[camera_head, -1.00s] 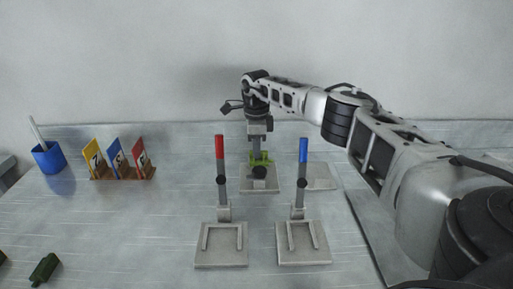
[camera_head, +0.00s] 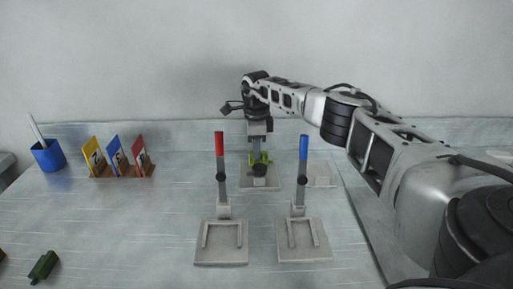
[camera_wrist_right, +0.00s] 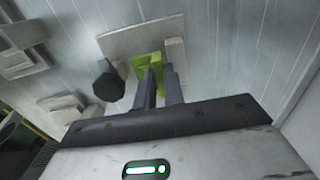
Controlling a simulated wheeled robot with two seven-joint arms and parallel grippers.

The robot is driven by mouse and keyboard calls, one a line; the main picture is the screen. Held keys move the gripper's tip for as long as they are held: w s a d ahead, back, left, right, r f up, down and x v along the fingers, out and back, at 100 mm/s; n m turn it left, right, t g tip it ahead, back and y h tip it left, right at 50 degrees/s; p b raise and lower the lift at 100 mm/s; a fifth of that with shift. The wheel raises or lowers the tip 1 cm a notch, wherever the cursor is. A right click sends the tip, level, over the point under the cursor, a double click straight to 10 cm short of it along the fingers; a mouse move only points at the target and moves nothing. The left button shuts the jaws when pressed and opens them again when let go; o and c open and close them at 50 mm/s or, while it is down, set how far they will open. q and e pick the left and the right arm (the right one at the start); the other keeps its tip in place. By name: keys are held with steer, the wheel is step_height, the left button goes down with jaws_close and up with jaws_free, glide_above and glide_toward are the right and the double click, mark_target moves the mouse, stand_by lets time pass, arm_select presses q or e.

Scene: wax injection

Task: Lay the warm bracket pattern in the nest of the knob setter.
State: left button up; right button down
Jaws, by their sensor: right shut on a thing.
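The bracket pattern (camera_head: 259,158) is bright green. In the head view it shows at the tips of my right gripper (camera_head: 260,151), over the back middle of the bench. The right wrist view shows the green pattern (camera_wrist_right: 147,72) between and beyond the dark fingers of my right gripper (camera_wrist_right: 160,84), which are shut on it. The knob setter is the pale plate (camera_head: 272,184) at the back with a black knob (camera_head: 259,169). The plate (camera_wrist_right: 125,42) lies behind the pattern in the wrist view, the knob (camera_wrist_right: 108,86) left of it. I cannot tell whether the pattern touches the nest. My left gripper is out of view.
Two lever fixtures stand in front, one with a red handle (camera_head: 219,146), one with a blue handle (camera_head: 303,148). A low pale block (camera_head: 322,177) sits right of the setter. Numbered cards (camera_head: 115,158) and a blue cup (camera_head: 47,156) are left. The left-middle bench is clear.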

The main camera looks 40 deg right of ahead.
steer(key=shift+f+b, duration=0.65)
steer(key=shift+f, duration=0.4)
steer(key=c, duration=1.4)
jaws_free()
steer(key=shift+s, duration=0.1)
step_height(320, 180, up, 16)
steer(key=shift+b, duration=0.35)
